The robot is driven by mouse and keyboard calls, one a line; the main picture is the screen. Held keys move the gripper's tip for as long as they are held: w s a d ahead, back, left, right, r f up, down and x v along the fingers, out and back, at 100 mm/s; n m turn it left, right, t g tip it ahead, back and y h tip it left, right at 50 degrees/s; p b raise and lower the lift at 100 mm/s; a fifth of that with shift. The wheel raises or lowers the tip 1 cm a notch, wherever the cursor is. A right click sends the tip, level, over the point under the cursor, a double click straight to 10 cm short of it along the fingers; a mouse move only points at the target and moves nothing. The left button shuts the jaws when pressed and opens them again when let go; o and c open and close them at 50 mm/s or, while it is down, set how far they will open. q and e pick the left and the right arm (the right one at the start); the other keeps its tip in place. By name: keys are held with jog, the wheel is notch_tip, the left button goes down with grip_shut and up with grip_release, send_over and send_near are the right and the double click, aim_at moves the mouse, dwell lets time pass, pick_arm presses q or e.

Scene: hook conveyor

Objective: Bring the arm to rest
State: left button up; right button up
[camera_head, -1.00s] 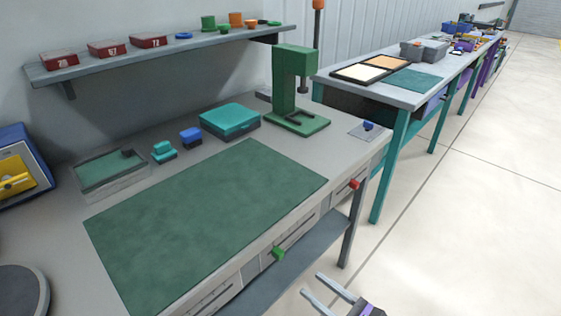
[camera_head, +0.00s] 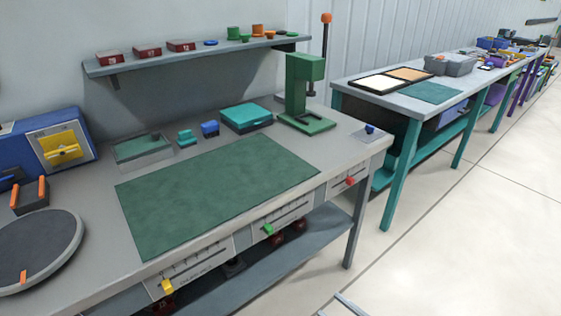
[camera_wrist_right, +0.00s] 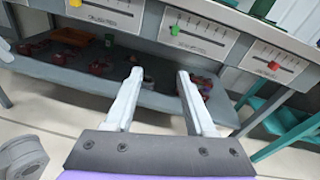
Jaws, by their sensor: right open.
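My right gripper shows in the right wrist view (camera_wrist_right: 158,85) as two pale parallel fingers set wide apart with nothing between them. In the head view only the tip of my right gripper (camera_head: 345,305) shows at the bottom edge, over the floor in front of the workbench (camera_head: 90,212). In the wrist view the fingers point towards the bench's lower shelf (camera_wrist_right: 85,82), below the drawer fronts. My left gripper is not in view.
The bench carries a green mat (camera_head: 215,190), a green press (camera_head: 303,95), a teal box (camera_head: 246,117) and a round grey turntable (camera_head: 40,250). Levers in yellow (camera_head: 167,286), green (camera_head: 268,229) and red (camera_head: 350,181) stick out in front. Open floor lies to the right.

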jog(key=s+a+r+n+g+h+p, duration=0.3)
jog(key=s+r+n+g+h+p, duration=0.3)
jog(key=n+p, duration=0.6)
pick_arm(q)
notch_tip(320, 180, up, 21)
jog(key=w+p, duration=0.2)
jog(key=p, duration=0.3)
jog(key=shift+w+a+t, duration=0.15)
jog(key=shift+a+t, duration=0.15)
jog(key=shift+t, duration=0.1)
pick_arm(e)
jog(key=s+d+r+n+g+h, duration=0.1)
jog(key=s+d+r+n+h, duration=0.3)
jog(key=n, duration=0.9)
jog(key=s+d+r, duration=0.1)
jog(key=d+r, duration=0.2)
jog(key=r, duration=0.1)
jog(key=shift+d+r+n+h, duration=0.3)
jog(key=shift+r+h, duration=0.1)
